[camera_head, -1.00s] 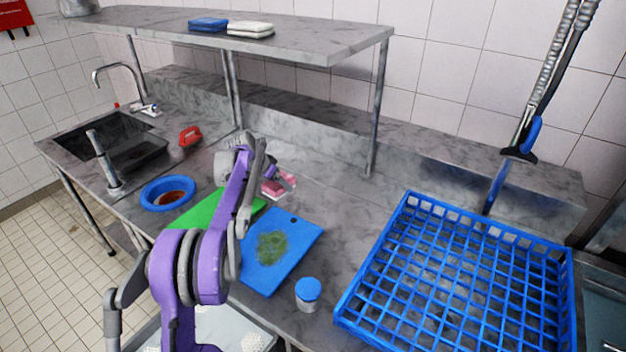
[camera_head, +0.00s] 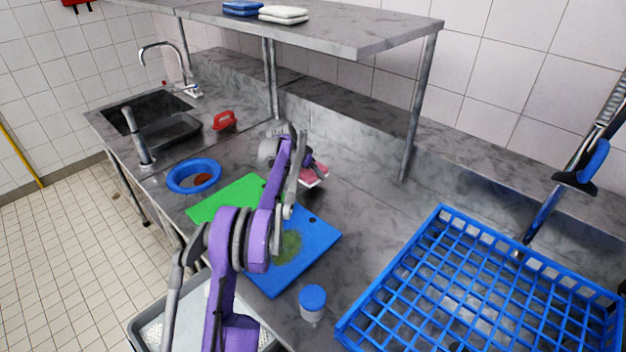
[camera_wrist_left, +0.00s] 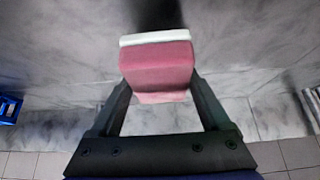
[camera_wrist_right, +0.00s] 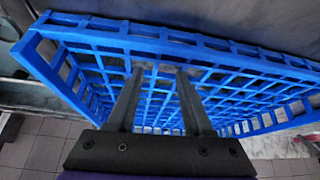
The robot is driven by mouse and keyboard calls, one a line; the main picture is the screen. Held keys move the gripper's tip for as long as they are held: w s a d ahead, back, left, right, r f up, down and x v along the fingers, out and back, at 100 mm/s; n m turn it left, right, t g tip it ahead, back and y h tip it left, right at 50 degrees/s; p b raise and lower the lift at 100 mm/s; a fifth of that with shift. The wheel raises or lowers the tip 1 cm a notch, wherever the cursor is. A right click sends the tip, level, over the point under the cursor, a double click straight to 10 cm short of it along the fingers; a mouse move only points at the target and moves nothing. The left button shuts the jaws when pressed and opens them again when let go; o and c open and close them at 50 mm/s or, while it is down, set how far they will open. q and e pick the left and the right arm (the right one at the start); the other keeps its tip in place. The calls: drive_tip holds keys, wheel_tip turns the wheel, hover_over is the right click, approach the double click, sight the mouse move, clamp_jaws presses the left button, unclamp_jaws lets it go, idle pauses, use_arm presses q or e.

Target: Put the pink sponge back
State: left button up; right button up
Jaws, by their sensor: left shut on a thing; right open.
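The pink sponge (camera_wrist_left: 157,68) with a white layer sits between the fingers of my left gripper (camera_wrist_left: 158,90) in the left wrist view, and the gripper is shut on it. In the head view the sponge (camera_head: 314,175) shows behind the chopping boards, partly hidden by my left arm and gripper (camera_head: 306,166). I cannot tell whether it touches the counter.
A blue rack (camera_head: 445,210) fills the right of the counter. A blue board (camera_head: 325,238) with a green stain, a green board (camera_head: 222,200), a blue-lidded jar (camera_head: 312,300), a blue bowl (camera_head: 172,185) and a red-handled brush (camera_head: 224,120) stand nearby. Folded cloths (camera_head: 283,15) lie on the shelf (camera_head: 370,35).

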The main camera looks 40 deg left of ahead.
use_arm(q)
wheel_tip(320, 180, down, 3)
drive_tip(key=shift+f, duration=0.2)
drive_tip(key=shift+d+f, duration=0.1)
use_arm(e)
drive_tip(key=shift+f, duration=0.1)
use_arm(q)
drive_tip(key=o, duration=1.3)
drive_tip(key=shift+w, duration=0.1)
